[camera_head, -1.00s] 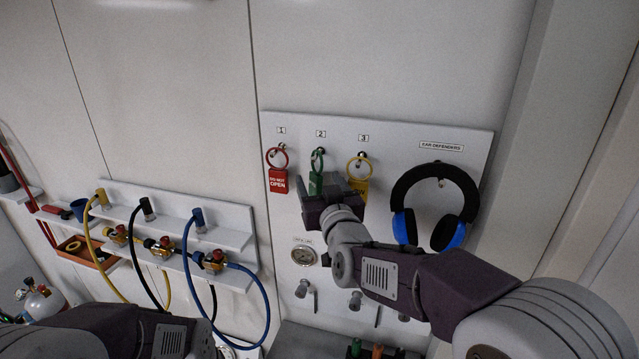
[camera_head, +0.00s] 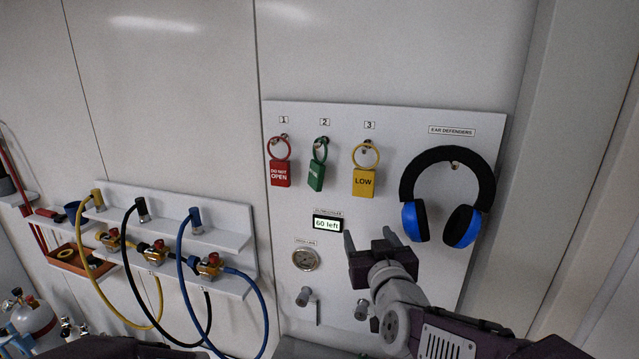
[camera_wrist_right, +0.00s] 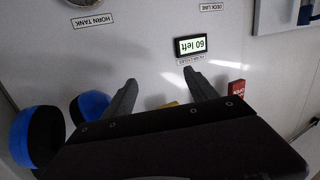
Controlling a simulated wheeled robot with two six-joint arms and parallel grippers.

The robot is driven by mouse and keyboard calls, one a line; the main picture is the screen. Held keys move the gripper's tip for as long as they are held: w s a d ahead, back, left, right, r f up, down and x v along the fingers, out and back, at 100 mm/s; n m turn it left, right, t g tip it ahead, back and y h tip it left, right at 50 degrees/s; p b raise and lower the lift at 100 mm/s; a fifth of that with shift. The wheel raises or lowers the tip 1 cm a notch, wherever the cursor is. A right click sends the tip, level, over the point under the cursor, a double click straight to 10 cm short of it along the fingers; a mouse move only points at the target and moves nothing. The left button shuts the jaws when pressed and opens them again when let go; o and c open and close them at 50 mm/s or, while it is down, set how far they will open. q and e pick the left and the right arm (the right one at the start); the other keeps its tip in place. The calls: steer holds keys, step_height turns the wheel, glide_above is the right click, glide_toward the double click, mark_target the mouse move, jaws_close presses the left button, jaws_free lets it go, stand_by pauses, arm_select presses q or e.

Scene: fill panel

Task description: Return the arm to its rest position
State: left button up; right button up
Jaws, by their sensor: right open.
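My right arm reaches up from the lower right in the head view. Its gripper (camera_head: 368,240) is open and empty, in front of the white panel (camera_head: 480,140), below the yellow LOW tag (camera_head: 364,182) and left of the ear defenders. In the right wrist view its two fingers (camera_wrist_right: 162,82) are spread with nothing between them. A dark part of my left arm (camera_head: 110,348) shows at the bottom left edge; its gripper is out of view.
Red (camera_head: 280,173) and green (camera_head: 316,176) tags hang on hooks 1 and 2. Blue-black ear defenders (camera_head: 408,190) hang at right. A display reading "60 left" (camera_head: 327,223) and a gauge (camera_head: 305,259) are near the gripper. Hoses (camera_head: 183,280) loop from a shelf at left.

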steer(key=s+d+f+g+b, duration=0.2)
steer(key=s+f+g, duration=0.1)
steer(key=f, duration=0.7)
steer(key=s+d+f+g+b, duration=0.2)
steer(key=f+g, duration=0.1)
steer(key=f, duration=0.7)
steer(key=s+d+f+g+b, duration=0.2)
steer(key=s+f+g, duration=0.1)
steer(key=f, duration=0.8)
arm_select(q)
step_height(320, 180, down, 8)
arm_select(e)
steer(key=s+f+g, duration=0.3)
steer(key=s, duration=0.4)
steer(key=s+f+m+g, duration=0.1)
steer(key=s+f+g, duration=0.2)
steer(key=s, duration=0.4)
steer(key=shift+s+d+f+g+h, duration=0.2)
steer(key=shift+d+f+g+h, duration=0.1)
steer(key=shift+f, duration=0.15)
